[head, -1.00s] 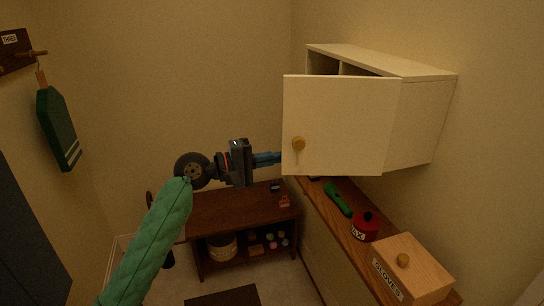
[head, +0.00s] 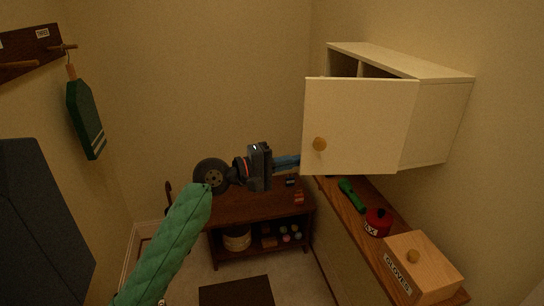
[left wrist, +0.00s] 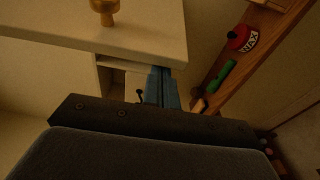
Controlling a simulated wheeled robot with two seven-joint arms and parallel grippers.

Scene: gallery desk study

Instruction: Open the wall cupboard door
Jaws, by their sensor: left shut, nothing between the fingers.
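The cream wall cupboard (head: 433,125) hangs on the right wall. Its door (head: 360,115) stands part open, with its left edge swung out from the cupboard and a round wooden knob (head: 319,144) near that edge. My left gripper (head: 297,161) is shut and empty, its blue fingers at the door's free edge below knob height. The fingertips seem to pass behind the door, so contact is unclear. In the left wrist view the fingers (left wrist: 160,72) reach past the edge of the door (left wrist: 50,25), beside the cupboard opening. My right gripper is out of view.
Below the cupboard a wooden shelf (head: 355,222) holds a green torch-like object (head: 351,195), a red tin (head: 377,223) and a wooden box (head: 424,267) labelled gloves. A dark desk (head: 250,205) stands at the back. A green paddle-shaped item (head: 86,118) hangs on the left wall.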

